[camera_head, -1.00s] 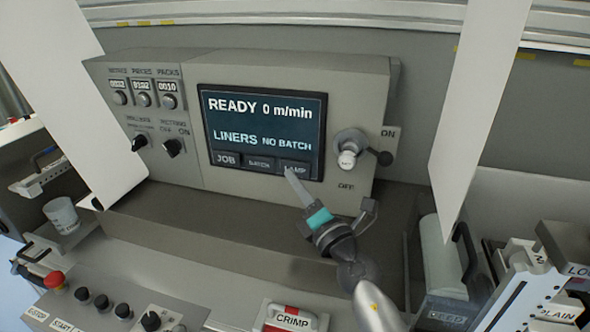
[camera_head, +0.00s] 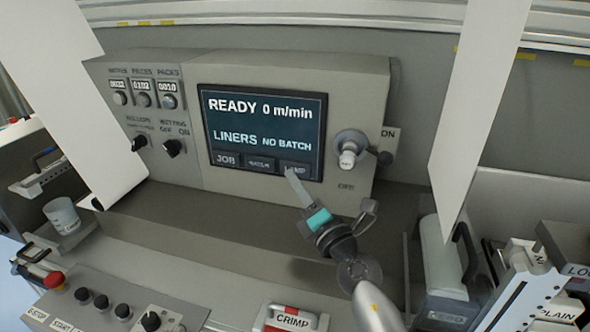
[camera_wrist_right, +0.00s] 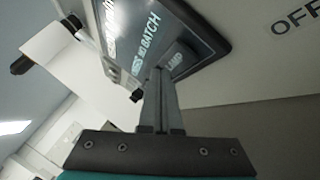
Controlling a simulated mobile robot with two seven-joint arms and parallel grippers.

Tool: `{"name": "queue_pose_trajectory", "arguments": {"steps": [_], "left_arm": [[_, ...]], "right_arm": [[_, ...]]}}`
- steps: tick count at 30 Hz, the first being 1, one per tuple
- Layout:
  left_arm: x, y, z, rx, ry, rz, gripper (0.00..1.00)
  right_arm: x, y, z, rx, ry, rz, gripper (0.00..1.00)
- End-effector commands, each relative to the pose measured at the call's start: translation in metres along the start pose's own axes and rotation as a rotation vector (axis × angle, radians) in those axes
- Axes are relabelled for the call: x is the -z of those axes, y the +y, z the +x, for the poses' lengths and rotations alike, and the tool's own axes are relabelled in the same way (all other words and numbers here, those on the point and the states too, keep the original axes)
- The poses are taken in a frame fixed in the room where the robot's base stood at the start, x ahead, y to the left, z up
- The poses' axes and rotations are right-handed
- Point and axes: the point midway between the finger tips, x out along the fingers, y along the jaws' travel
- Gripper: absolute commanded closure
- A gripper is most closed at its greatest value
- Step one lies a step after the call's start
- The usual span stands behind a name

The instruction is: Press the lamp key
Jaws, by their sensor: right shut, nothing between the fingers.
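The lamp key (camera_head: 298,170) is the rightmost of the keys along the bottom of the dark screen (camera_head: 262,125). The screen reads READY 0 m/min, LINERS NO BATCH. My right gripper (camera_head: 290,172) is shut and empty, its fingertips at the lower edge of the lamp key; I cannot tell whether they touch. In the right wrist view the shut fingers (camera_wrist_right: 158,75) point at the screen beside the LAMP label (camera_wrist_right: 174,61). They hide part of the key. My left gripper is not in view.
White web sheets hang at left (camera_head: 65,100) and right (camera_head: 480,110). A red stop button (camera_head: 54,280) and a CRIMP box (camera_head: 290,318) are in front. A cup (camera_head: 62,215) stands at left.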

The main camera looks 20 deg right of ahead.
Motion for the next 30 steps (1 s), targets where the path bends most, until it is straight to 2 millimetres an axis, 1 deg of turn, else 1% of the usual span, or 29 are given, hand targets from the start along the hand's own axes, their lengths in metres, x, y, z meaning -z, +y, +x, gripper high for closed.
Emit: {"name": "queue_pose_trajectory", "arguments": {"steps": [19, 30], "left_arm": [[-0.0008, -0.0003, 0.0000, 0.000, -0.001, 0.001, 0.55], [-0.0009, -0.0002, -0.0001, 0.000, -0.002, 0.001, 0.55]], "right_arm": [[-0.0002, 0.0000, 0.0002, 0.000, 0.000, 0.000, 1.00], [-0.0046, -0.0045, 0.0061, 0.000, 0.000, -0.001, 1.00]]}}
